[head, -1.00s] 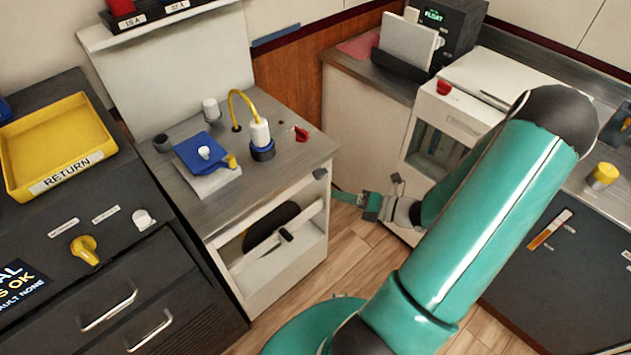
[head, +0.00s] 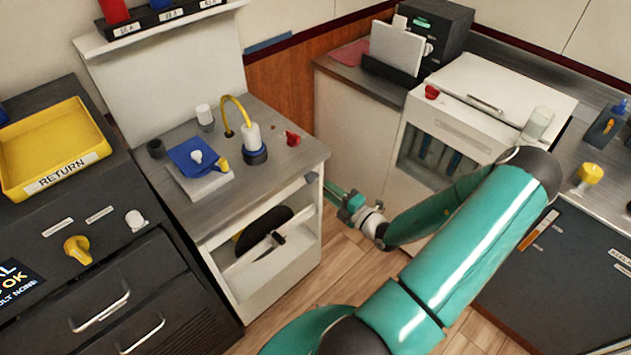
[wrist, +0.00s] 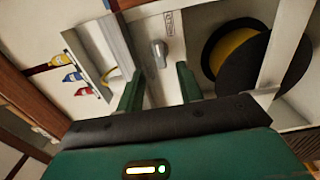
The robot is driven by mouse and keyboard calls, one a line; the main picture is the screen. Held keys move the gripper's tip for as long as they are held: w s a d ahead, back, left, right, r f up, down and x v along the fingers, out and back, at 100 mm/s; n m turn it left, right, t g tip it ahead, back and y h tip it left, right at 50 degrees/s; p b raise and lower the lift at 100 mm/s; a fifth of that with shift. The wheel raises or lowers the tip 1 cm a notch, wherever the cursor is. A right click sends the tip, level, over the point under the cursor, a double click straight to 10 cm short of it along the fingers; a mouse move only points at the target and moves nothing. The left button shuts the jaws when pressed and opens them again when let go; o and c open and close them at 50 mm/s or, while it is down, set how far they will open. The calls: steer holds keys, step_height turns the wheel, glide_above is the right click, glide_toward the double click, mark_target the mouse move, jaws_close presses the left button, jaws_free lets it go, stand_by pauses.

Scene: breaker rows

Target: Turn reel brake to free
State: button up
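A reel wound with yellow cable (wrist: 238,52) sits inside the white cabinet, at the right of the wrist view. In the head view its black disc (head: 262,229) shows behind a white crossbar. A grey knob or lever (wrist: 158,52), likely the reel brake, is on the white panel beside the reel, with a small unreadable label near it. A small grey part at the cabinet's upper right corner (head: 311,177) may be the same knob. My gripper (wrist: 160,72) is open; the knob appears between and beyond its fingers. In the head view my gripper (head: 347,203) is right of the cabinet front.
A white-fronted unit (head: 440,135) stands right.

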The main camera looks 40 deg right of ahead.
mark_target(315, 180)
steer(key=w, duration=0.6)
steer(key=shift+w+a, duration=0.1)
steer(key=shift+w, duration=0.3)
steer(key=shift+c, duration=0.5)
steer(key=c, duration=0.6)
